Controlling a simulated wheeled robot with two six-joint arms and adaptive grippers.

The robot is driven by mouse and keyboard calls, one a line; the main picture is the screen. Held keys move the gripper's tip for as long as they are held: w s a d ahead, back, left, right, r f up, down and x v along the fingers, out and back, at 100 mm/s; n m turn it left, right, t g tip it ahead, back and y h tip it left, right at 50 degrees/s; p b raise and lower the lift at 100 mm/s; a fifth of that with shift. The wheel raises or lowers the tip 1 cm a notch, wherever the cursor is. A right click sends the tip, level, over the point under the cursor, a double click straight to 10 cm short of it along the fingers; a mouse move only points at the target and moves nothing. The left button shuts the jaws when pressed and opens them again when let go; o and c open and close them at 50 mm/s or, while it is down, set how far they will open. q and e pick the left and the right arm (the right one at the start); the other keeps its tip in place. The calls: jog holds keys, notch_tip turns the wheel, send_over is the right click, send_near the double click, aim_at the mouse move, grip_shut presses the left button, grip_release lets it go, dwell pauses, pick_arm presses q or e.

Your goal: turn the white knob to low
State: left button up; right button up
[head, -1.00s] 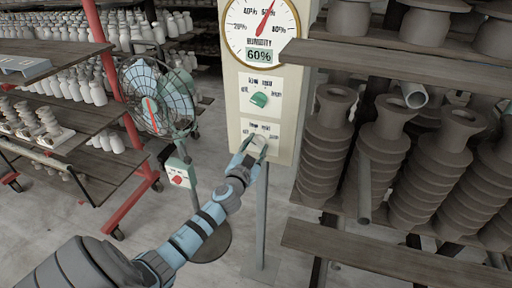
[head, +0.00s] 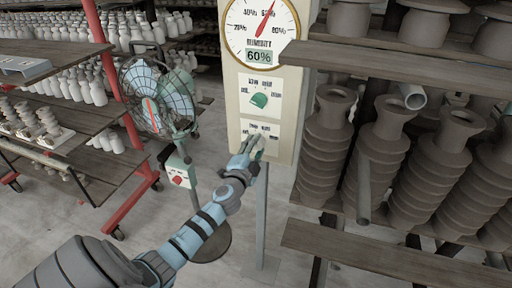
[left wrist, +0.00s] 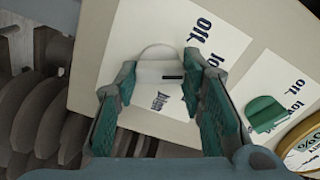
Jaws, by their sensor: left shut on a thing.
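The white knob (head: 259,141) is on the lower plate of the cream panel (head: 284,128), mostly covered by my left gripper in the head view. My left gripper (head: 251,148) is shut on it. In the left wrist view, the pale round knob (left wrist: 156,62) sits between the two teal-padded fingers (left wrist: 160,72). A dark mark on the knob points to the right in that view, towards the finger that partly covers a label starting "lo". An "Off" label shows above that, and another label lies below the knob. My right gripper is not in view.
A green knob (head: 259,100) sits higher on the panel, under a humidity dial (head: 262,28) reading 60%. A fan (head: 157,98) stands to the left. A shelf with ribbed grey clay pieces (head: 322,135) is close on the right.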

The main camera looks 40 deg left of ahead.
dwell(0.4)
pick_arm(q)
jog(key=o, duration=1.1)
jog(key=shift+o, duration=0.2)
jog(key=v, duration=1.2)
jog(key=shift+w, duration=0.1)
